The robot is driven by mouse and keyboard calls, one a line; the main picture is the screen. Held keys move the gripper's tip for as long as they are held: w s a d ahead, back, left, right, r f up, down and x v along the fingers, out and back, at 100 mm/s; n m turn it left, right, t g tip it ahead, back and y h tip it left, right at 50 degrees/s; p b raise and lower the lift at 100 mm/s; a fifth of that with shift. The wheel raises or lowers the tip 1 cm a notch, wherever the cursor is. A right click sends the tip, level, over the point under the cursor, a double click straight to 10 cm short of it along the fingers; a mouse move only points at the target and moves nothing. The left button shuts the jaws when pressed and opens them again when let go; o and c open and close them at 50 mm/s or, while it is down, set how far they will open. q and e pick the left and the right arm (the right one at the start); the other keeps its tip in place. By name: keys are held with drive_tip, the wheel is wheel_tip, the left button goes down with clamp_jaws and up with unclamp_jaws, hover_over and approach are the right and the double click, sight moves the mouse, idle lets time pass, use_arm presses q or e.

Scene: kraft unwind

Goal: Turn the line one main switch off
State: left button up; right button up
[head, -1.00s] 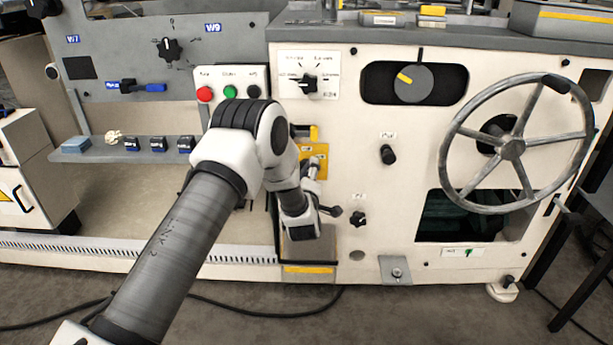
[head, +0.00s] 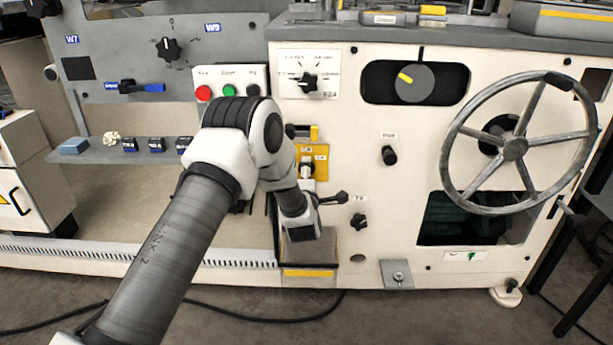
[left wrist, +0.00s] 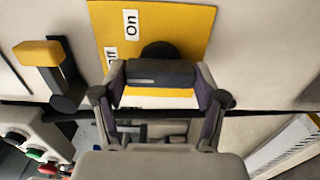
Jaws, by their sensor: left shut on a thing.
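The main switch is a dark knob (left wrist: 160,71) on a yellow plate (left wrist: 185,30) with "On" and partly hidden "Off" labels. In the left wrist view my left gripper (left wrist: 160,80) has a finger on each side of the knob's bar and is shut on it. I cannot tell which label the knob points to. In the head view the yellow plate (head: 320,157) sits on the cream machine front, partly behind my left arm, and my left gripper (head: 307,168) is at it. The knob is largely hidden there. My right gripper is not in view.
A yellow-topped lever (left wrist: 40,54) stands close beside the plate. Red, green and black buttons (head: 229,91) are above left. A black knob (head: 389,155), a lower knob (head: 359,221) and a large handwheel (head: 515,149) lie to the right. A cable runs along the floor.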

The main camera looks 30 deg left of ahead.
use_arm(q)
drive_tip(key=o, duration=1.1)
drive_tip(key=shift+o, duration=0.2)
drive_tip(key=shift+s+d, duration=0.1)
drive_tip(key=v, duration=1.1)
drive_tip(key=shift+s+d, duration=0.25)
drive_tip(key=shift+s, duration=0.1)
drive_tip(key=shift+f, duration=0.15)
